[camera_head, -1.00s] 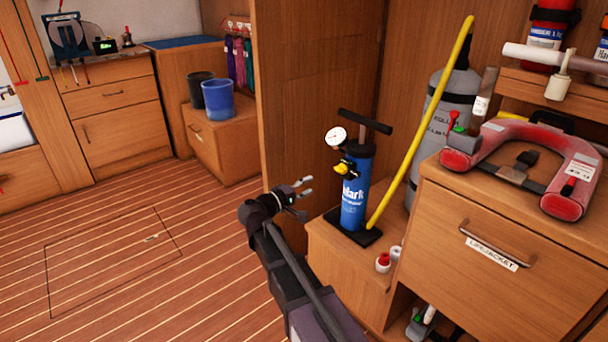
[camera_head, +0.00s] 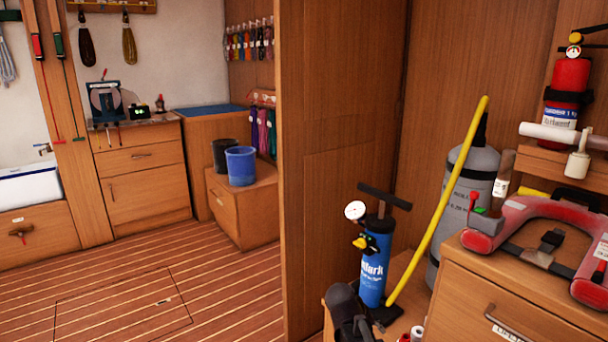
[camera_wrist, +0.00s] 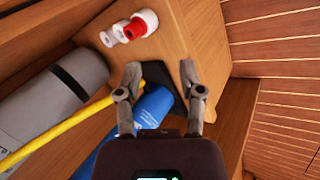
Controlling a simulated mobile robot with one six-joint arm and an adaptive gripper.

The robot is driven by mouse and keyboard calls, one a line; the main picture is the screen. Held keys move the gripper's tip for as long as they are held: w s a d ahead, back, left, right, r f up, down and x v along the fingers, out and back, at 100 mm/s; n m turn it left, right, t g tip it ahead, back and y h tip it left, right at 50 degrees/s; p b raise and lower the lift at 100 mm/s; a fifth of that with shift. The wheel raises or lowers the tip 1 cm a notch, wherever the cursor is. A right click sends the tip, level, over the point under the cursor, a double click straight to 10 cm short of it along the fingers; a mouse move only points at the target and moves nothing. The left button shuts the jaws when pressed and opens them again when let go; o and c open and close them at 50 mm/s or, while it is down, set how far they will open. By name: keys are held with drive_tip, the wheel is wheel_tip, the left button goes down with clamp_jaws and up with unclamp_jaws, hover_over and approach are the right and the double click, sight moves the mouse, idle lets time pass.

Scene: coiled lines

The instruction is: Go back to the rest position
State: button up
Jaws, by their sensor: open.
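My gripper (camera_wrist: 160,85) is open in the wrist view, with nothing between its two grey fingertips. It points toward the blue pump (camera_wrist: 155,106) and its black foot plate, which lie beyond the fingers. In the head view my dark arm end shows at the bottom edge, just left of the blue pump (camera_head: 375,262); the fingers cannot be made out there. The pump stands upright on a low wooden ledge, with a black T-handle and a white gauge.
A yellow pole (camera_head: 437,200) leans by a grey cylinder (camera_head: 465,190). A red horseshoe lifejacket (camera_head: 510,222) lies on the drawer unit at right. Red and white rolls (camera_wrist: 140,24) sit on the ledge. A wooden partition (camera_head: 335,130) stands behind. The striped floor (camera_head: 120,290) at left is clear.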

drive_tip(key=shift+s+a+f+m+g+y+p, duration=0.6)
drive_tip(key=shift+s+a+f+m+g+y, duration=0.3)
drive_tip(key=shift+s+y, duration=2.95)
wheel_tip(320, 180, up, 38)
drive_tip(key=h+p, duration=0.1)
drive_tip(key=p, duration=3.6)
drive_tip(key=shift+s+f+p, duration=0.15)
drive_tip(key=shift+s+p, duration=0.15)
drive_tip(key=shift+p, duration=0.05)
